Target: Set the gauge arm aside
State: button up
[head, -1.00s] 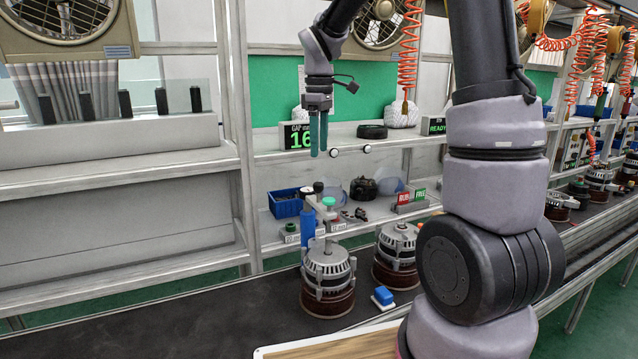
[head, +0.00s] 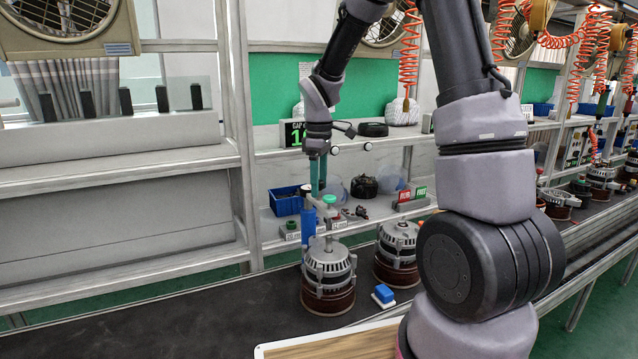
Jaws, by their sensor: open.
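The gauge arm (head: 308,226) has a blue upright part and a grey part with a green knob (head: 329,199). It stands at the near alternator (head: 328,270), over its top left side; I cannot tell whether it touches it. My gripper (head: 318,188) points straight down with its teal fingers just above the top of the gauge arm. It is open, and no hold on anything shows. The fingers hide part of the gauge arm's top, and I cannot tell whether they touch it.
A second alternator (head: 397,250) stands to the right on the dark belt (head: 190,322), with a blue block (head: 383,294) in front. Behind are a blue bin (head: 286,202), red and green signs (head: 412,197) and a shelf with a display (head: 293,134). The belt's left side is clear.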

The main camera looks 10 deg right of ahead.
grip_shut()
dwell(1.4)
